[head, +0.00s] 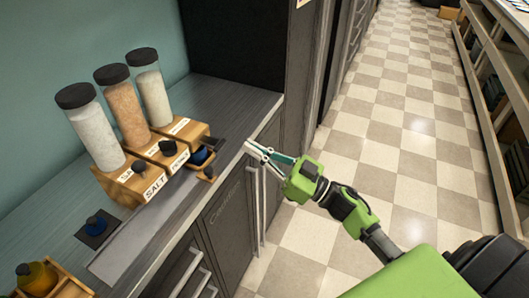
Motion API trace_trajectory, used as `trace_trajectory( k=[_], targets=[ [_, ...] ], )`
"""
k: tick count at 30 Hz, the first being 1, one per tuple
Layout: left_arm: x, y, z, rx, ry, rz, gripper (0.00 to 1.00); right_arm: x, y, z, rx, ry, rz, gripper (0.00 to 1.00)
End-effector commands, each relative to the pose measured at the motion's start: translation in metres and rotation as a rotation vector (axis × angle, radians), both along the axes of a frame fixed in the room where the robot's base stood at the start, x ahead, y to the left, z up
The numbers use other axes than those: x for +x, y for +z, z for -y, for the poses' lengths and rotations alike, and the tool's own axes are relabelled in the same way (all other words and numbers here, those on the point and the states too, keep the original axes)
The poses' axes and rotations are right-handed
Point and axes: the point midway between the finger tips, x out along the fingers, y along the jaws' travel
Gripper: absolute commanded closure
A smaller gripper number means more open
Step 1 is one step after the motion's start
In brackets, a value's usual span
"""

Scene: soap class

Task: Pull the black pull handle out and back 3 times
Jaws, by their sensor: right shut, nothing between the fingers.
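A wooden dispenser stand (113,184) holds three clear jars with black lids on the counter at the left. Round black pull handles show on its front, one on the left unit (138,167) and one on the middle unit (168,147). My right gripper (256,152) is at the counter's front edge, to the right of the stand and apart from the handles. Its fingers point left and it is shut with nothing in it. My left gripper is not in view.
A small brown and black piece (208,174) lies near the counter edge, between stand and gripper. A blue-black object (96,226) and a wooden box with a yellow bottle (38,277) are at the lower left. Checkered floor (400,130) lies open at right.

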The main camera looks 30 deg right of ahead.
Motion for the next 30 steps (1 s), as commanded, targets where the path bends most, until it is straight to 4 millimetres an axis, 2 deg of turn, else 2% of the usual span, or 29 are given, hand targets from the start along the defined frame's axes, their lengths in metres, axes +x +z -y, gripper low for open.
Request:
trace_trajectory(
  k=[1,6,7,9,16,30],
  targets=[
    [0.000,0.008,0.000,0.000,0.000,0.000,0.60,0.010,0.010,-0.007,0.004,-0.002,0.003,1.00],
    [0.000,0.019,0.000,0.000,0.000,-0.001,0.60,0.036,0.021,-0.027,0.004,-0.001,0.002,1.00],
    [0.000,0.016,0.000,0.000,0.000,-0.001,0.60,0.037,0.009,-0.028,0.005,-0.004,-0.006,1.00],
    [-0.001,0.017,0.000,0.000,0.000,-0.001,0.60,0.042,-0.001,-0.031,0.008,-0.002,-0.005,1.00],
    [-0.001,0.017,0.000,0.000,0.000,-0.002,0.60,0.049,-0.017,-0.037,0.005,-0.002,-0.004,1.00],
    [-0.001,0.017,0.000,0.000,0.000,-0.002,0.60,0.053,-0.019,-0.041,0.004,-0.001,-0.002,1.00]
  ],
)
